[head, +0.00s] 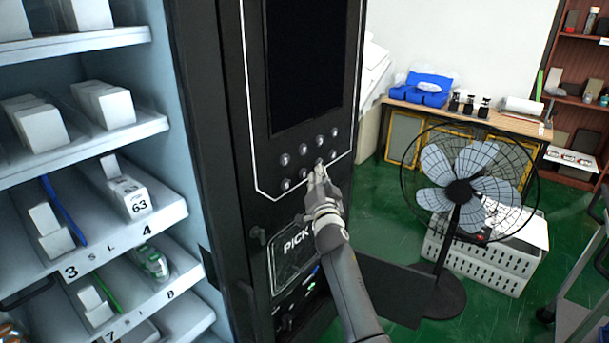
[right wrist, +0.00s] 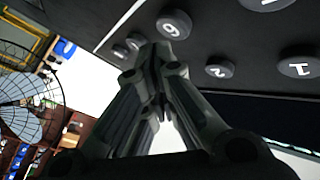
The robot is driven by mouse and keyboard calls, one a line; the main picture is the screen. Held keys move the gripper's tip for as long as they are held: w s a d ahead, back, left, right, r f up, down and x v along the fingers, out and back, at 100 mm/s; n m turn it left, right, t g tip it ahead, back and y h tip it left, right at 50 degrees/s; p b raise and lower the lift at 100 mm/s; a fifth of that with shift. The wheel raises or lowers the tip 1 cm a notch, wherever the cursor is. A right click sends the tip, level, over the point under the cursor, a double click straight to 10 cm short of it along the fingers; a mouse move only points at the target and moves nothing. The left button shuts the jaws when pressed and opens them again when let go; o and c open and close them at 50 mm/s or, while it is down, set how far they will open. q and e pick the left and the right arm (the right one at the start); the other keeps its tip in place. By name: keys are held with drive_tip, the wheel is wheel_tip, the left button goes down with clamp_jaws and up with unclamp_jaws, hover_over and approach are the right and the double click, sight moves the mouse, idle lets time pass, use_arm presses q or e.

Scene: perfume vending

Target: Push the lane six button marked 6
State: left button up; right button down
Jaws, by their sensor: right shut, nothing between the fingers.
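The round grey button marked 6 (right wrist: 174,24) shows at the top of the right wrist view, with its 6 readable. In the head view it appears to be the second from the left in the lower row (head: 303,173), where its number is too small to read. My right gripper (head: 318,170) is shut and empty, with its fingertips close to the button panel, just right of that button. In the right wrist view the fingertips (right wrist: 155,50) lie beside the 6; I cannot tell whether they touch anything. My left gripper is not in view.
Buttons marked 2 (right wrist: 219,71) and 1 (right wrist: 299,66) are near the 6. A dark screen (head: 303,65) is above the panel and a pick-up flap (head: 292,262) below. Stocked shelves (head: 90,130) are at left; a fan (head: 460,190) stands at right.

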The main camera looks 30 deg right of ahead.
idle(0.4)
drive_tip(key=shift+w+a+b, duration=0.15)
drive_tip(key=shift+w+b, duration=0.25)
drive_tip(key=shift+w+a+b, duration=0.2)
drive_tip(key=shift+w+b, duration=0.2)
idle(0.6)
drive_tip(key=shift+s, duration=0.1)
drive_tip(key=shift+s+d+p, duration=0.3)
drive_tip(key=shift+s+p, duration=0.25)
drive_tip(key=shift+s, duration=0.15)
